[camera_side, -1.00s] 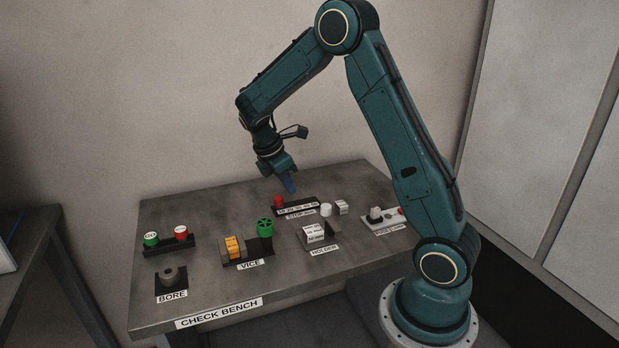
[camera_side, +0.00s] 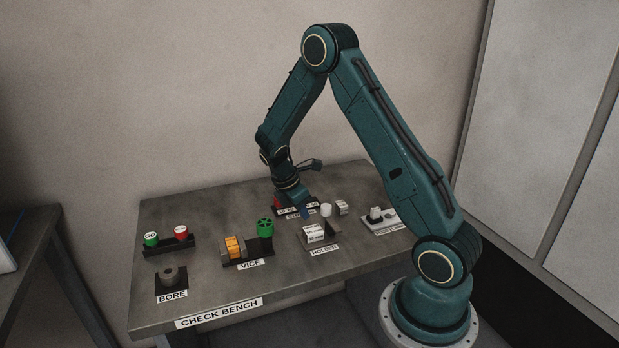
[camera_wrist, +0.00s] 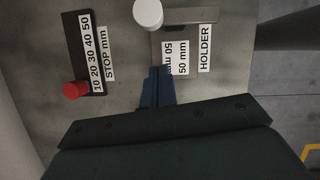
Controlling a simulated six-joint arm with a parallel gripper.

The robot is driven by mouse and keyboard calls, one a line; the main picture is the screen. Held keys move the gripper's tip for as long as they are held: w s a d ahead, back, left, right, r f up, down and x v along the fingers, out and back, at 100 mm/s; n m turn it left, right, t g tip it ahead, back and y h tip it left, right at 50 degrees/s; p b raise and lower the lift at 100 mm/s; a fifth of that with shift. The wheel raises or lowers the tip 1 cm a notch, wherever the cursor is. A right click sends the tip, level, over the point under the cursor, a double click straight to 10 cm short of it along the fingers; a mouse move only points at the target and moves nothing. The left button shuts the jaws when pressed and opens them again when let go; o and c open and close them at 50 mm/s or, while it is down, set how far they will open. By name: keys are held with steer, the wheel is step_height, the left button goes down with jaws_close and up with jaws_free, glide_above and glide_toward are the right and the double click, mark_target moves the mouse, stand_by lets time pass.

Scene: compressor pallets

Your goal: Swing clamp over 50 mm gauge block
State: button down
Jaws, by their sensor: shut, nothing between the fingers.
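The 50 mm gauge block (camera_side: 314,233) is white with black print and sits in the holder on the bench. It also shows in the wrist view (camera_wrist: 175,60), beside the HOLDER label (camera_wrist: 205,48). A white round knob (camera_wrist: 148,13) stands at the holder's end in the wrist view, by a grey bar (camera_wrist: 190,17) that may be the clamp. The knob shows behind the holder in the side view (camera_side: 326,209). My gripper (camera_side: 306,213) is shut and empty, its blue fingers (camera_wrist: 157,72) pointing down near the block's end. I cannot tell whether they touch anything.
The STOP mm rail (camera_wrist: 88,40) with its red knob (camera_wrist: 75,90) lies left of my fingers in the wrist view. A white block (camera_side: 341,207) and a white plate (camera_side: 381,222) stand to the right. The vice (camera_side: 235,247), bore piece (camera_side: 171,279) and button rack (camera_side: 170,246) stand left.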

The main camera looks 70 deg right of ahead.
mark_target(331, 218)
steer(key=shift+s+d+r, duration=0.1)
steer(key=shift+s+d, duration=0.45)
steer(key=shift+d, duration=0.2)
steer(key=shift+s+d+r, duration=0.1)
steer(key=shift+s+d, duration=0.4)
steer(key=shift+d, duration=0.25)
